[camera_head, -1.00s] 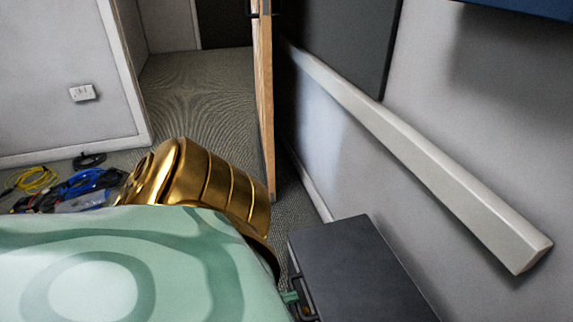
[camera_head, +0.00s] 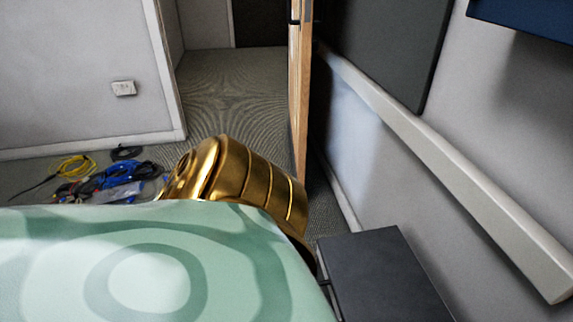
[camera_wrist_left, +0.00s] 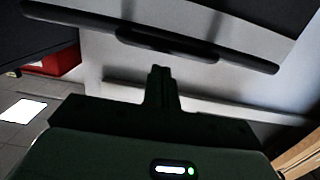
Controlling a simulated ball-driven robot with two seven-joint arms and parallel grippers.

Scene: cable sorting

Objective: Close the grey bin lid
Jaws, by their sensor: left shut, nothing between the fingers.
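The grey bin (camera_head: 385,265) stands at the lower right of the head view, near the wall. Its dark top looks flat, but I cannot tell whether the lid is fully shut. My gold and mint-green arm parts hide its left side. In the left wrist view, a pale panel with a dark edge and a handle-like bar (camera_wrist_left: 168,44) spans the top; it may be part of the bin. My left gripper (camera_wrist_left: 161,70) is shut and empty, pointing at this bar from below. I cannot tell whether it touches. My right gripper is not in view.
Coiled yellow and blue cables (camera_head: 110,178) lie on the floor at the left. An open wooden door edge (camera_head: 300,95) stands behind the bin. A pale rail (camera_head: 450,165) runs along the right wall. A red object (camera_wrist_left: 90,74) shows at the left of the wrist view.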

